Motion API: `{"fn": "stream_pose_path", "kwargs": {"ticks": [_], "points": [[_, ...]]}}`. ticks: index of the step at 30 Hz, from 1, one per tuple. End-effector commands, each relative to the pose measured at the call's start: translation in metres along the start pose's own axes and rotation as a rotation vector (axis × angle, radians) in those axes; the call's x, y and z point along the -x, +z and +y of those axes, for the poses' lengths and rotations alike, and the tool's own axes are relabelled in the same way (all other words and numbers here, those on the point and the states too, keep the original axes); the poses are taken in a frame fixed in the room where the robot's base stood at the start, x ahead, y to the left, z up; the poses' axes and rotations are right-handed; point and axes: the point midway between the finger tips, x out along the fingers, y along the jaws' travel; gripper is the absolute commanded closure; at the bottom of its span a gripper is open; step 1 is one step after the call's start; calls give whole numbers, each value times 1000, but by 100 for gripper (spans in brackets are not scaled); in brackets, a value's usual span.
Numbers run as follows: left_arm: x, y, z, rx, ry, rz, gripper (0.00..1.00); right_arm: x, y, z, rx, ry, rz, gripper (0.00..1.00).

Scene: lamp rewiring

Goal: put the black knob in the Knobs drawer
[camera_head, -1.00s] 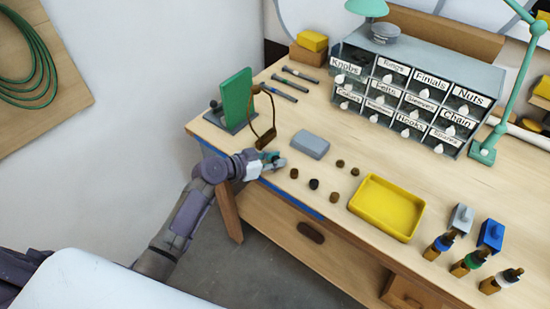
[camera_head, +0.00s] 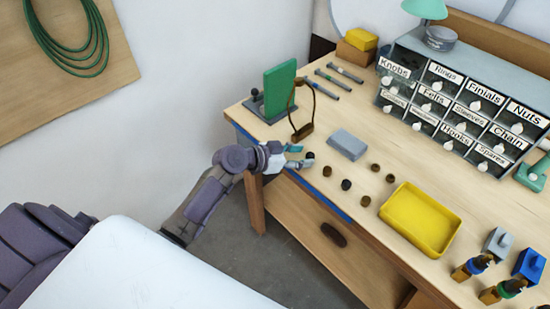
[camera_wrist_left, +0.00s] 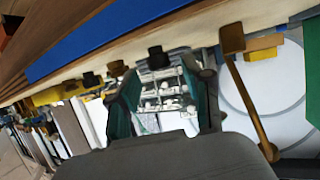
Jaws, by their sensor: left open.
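A dark knob (camera_head: 309,156) stands near the front edge of the bench, right at my left gripper's fingertips. The left gripper (camera_head: 300,157) is open, its teal fingers low over the bench edge. In the left wrist view a dark knob (camera_wrist_left: 157,58) shows between and beyond the open fingers (camera_wrist_left: 160,85). Another very dark knob (camera_head: 346,184) stands further right in the row; I cannot tell surely which is the black one. My right gripper is not in view.
Brown knobs (camera_head: 327,171) stand along the bench, with a grey block (camera_head: 347,144) behind them. A yellow tray (camera_head: 420,219) is to the right. A green panel (camera_head: 280,88) with a looped brown piece (camera_head: 302,131) stands left. Clear wood lies before the cabinet.

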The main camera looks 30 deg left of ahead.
Motion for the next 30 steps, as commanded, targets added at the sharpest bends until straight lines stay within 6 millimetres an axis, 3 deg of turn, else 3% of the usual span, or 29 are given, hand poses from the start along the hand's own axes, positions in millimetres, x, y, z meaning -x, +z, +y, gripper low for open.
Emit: {"fn": "stream_pose_path", "kwargs": {"ticks": [2,9,15,26,29,30], "points": [[17,10,-2,-9,-1,-4,50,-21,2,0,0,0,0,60],[72,6,-1,-4,-1,-4,50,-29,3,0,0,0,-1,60],[97,4,-1,-1,0,-2,50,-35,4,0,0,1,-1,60],[103,4,-2,5,-3,-4,50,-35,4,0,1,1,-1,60],[96,28,-11,50,-35,-37,50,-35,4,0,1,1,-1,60],[91,47,-17,84,-62,-65,50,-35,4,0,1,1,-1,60]]}}
